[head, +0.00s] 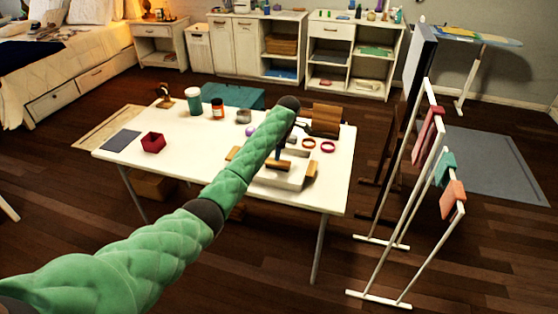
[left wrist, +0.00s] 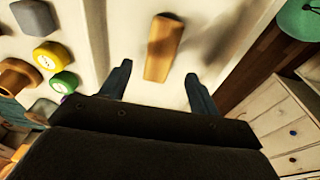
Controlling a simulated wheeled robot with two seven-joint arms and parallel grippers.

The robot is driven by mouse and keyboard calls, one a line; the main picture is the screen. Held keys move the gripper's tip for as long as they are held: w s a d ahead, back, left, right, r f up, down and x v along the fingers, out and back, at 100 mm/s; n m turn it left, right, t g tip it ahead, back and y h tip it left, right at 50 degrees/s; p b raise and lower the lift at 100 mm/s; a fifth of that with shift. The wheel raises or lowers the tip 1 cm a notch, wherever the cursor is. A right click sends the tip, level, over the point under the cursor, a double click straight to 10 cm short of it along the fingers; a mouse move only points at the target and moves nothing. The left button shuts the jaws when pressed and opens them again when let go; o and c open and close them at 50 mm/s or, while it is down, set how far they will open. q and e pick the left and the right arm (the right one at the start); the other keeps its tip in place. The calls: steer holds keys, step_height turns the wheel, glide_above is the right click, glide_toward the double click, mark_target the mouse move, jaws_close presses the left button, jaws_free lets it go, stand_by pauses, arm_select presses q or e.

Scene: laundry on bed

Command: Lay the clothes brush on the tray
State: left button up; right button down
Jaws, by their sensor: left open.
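A brown wooden piece, apparently the clothes brush (left wrist: 164,48), lies on a pale surface in the left wrist view, just beyond and between my left fingertips. My left gripper (left wrist: 158,72) is open and empty, its two blue-grey fingers apart. In the head view a white tray-like piece (head: 292,182) sits at the table's front right, with a brown block (head: 277,165) at it; I cannot tell if this is the same brown piece. My green arm covers part of this area. My right gripper is not in view.
The white table (head: 180,168) also holds a dark red box (head: 153,144), a dark mat (head: 121,140), a teal cup (head: 193,100), an orange jar (head: 217,108), dark red rings (head: 328,147) and a wooden rack (head: 326,119). A drying rack (head: 395,215) stands to the right.

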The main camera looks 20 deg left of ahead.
mark_target(282, 162)
arm_select(q)
steer(key=shift+d+r+b, duration=0.2)
steer(key=shift+r, duration=1.05)
steer(key=shift+d+r+b, duration=0.2)
steer(key=shift+r, duration=1.05)
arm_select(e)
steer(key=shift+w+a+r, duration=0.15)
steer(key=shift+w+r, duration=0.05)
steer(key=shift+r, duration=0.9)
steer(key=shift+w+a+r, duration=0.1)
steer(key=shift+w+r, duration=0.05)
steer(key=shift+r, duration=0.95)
